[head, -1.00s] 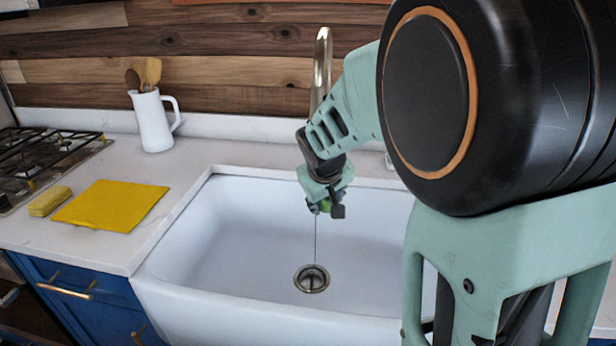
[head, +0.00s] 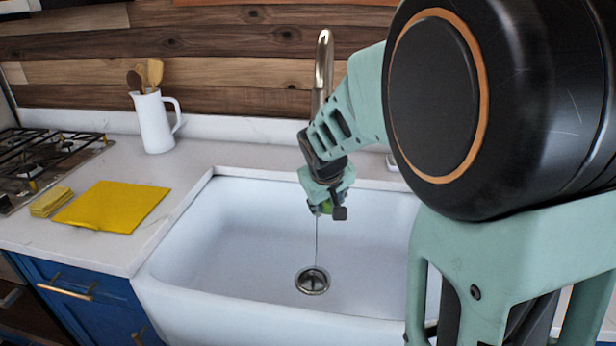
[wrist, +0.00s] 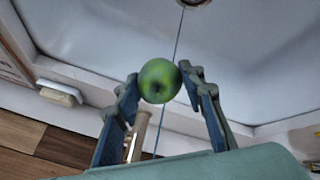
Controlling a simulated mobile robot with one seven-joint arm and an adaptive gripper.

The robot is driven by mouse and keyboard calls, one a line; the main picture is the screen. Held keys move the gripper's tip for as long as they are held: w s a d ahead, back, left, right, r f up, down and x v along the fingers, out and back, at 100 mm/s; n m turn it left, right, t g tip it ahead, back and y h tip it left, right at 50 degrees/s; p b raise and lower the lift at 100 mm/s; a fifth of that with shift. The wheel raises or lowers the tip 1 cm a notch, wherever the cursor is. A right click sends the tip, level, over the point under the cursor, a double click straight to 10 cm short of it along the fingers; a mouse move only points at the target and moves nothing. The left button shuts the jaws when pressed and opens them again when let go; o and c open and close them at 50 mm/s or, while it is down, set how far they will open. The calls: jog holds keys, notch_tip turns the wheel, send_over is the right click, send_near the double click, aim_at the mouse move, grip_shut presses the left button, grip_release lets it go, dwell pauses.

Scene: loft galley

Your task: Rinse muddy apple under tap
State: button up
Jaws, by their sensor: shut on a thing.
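My gripper (head: 327,209) is shut on a green apple (wrist: 159,81), held between its two fingertips above the sink. In the head view only a small part of the apple (head: 325,207) shows below the gripper. The apple's visible side looks green, and I cannot make out mud on it. The tap (head: 323,70) rises behind the sink, its lower part hidden by my arm. A thin stream of water (head: 317,245) falls below the gripper toward the drain. In the wrist view the stream runs right behind or beside the apple; I cannot tell whether it touches.
The white sink (head: 230,240) is otherwise empty, with a round drain (head: 312,280). On the left counter lie a yellow mat (head: 112,206) and a yellow sponge (head: 51,202). A white jug (head: 154,122) with wooden utensils stands behind, near the gas hob (head: 45,160).

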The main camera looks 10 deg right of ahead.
jog(key=s+r, duration=0.4)
jog(key=shift+s+p, duration=0.3)
jog(key=shift+s, duration=0.1)
dwell(0.5)
